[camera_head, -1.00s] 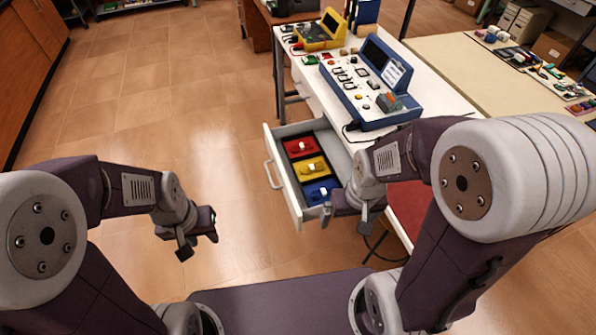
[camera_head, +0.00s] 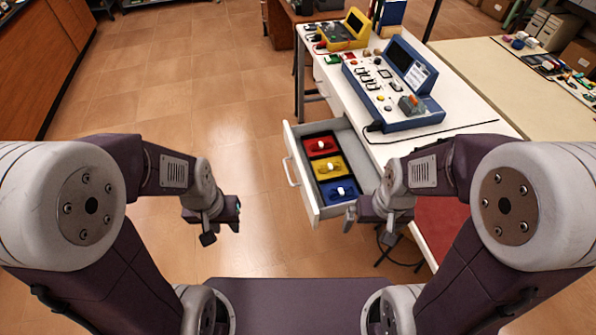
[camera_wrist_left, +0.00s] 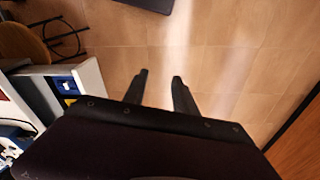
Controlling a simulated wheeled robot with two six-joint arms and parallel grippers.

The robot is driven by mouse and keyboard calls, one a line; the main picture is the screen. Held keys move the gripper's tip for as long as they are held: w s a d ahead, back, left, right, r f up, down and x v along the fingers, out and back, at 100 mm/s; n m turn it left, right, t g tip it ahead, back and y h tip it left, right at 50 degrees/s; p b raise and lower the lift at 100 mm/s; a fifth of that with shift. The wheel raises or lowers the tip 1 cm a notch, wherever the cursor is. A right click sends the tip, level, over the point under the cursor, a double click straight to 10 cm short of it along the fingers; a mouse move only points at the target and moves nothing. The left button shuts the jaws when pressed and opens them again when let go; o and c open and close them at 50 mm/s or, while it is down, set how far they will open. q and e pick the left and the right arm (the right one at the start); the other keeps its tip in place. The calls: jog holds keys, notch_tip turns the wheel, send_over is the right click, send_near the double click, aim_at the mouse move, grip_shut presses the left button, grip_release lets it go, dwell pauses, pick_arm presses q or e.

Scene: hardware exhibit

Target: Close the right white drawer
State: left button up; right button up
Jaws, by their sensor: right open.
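The white drawer (camera_head: 301,172) is pulled out from the white table, with its pale handle (camera_head: 290,171) facing left. It holds a dark insert with red, yellow and blue compartments. My right gripper (camera_head: 370,228) is open at the drawer's near right end; I cannot tell whether it touches it. My left gripper (camera_head: 222,230) is open and empty, left of the drawer and apart from it. In the left wrist view its two fingers (camera_wrist_left: 159,82) stand apart over bare floor, and the drawer (camera_wrist_left: 91,76) shows at the left.
The white table (camera_head: 455,112) carries a blue control console (camera_head: 395,95) and a yellow device (camera_head: 343,32). A red seat (camera_head: 440,222) is partly hidden behind my right arm. A beige table (camera_head: 490,65) stands at the right. The tiled floor left of the drawer is clear.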

pick_arm(q)
jog(key=shift+s, duration=0.15)
jog(key=c, duration=0.5)
jog(key=w, duration=0.1)
jog(key=w+d+r, duration=0.1)
jog(key=shift+w+r+h, duration=0.3)
jog(key=shift+w, duration=0.05)
grip_shut()
jog(key=w+d+f+n+t+h+b, duration=0.1)
jog(key=w+d+f+t+h+b, duration=0.15)
jog(key=w+b, duration=0.6)
jog(key=w+d+f+t+h+b, duration=0.15)
jog(key=w+f+b, duration=0.25)
jog(key=w+b, duration=0.5)
jog(key=w+b+x, duration=0.1)
jog(key=b+x, duration=0.5)
jog(key=x, duration=1.1)
jog(key=shift+n+y, duration=0.4)
